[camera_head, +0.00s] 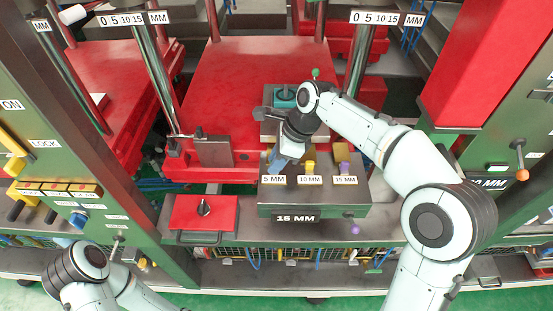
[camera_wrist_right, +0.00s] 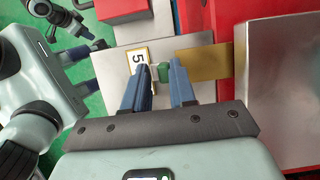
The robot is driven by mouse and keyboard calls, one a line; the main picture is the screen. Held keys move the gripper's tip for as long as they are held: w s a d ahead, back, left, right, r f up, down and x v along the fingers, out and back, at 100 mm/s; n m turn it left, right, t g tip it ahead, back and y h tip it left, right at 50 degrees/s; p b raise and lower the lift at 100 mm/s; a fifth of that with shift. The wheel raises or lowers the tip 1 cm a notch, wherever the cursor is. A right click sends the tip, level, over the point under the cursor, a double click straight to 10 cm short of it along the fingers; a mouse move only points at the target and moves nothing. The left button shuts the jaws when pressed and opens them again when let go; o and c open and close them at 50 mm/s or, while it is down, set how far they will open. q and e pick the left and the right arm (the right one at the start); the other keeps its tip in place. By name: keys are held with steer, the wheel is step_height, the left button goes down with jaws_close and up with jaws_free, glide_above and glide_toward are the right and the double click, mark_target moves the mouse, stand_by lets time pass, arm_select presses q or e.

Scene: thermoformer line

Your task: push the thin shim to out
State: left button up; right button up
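My right gripper (camera_head: 280,163) is down at the 5 MM slot of the selector box (camera_head: 310,212). In the right wrist view its two blue fingers (camera_wrist_right: 164,84) stand open on either side of a small green knob (camera_wrist_right: 164,72), next to the "5" label (camera_wrist_right: 138,59). I cannot tell whether either finger touches the knob. A flat brass strip (camera_wrist_right: 208,62), apparently the thin shim, runs from beside the knob toward the machine. In the head view my gripper hides this knob. My left gripper (camera_wrist_right: 82,66) shows at the left of the wrist view, fingers apart and empty.
A yellow knob (camera_head: 310,167) and a purple knob (camera_head: 344,168) stand at the 10 MM and 15 MM slots. A purple ball (camera_head: 355,229) sticks out at the box front. A red box with a black knob (camera_head: 204,210) is to the left. A red platen (camera_head: 252,75) lies behind.

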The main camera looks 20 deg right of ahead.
arm_select(q)
steer(key=shift+t, duration=0.3)
steer(key=w+r+p, duration=0.2)
steer(key=w+r, duration=0.1)
steer(key=shift+w, duration=0.2)
arm_select(e)
steer(key=v, duration=1.3)
steer(key=shift+r, duration=0.2)
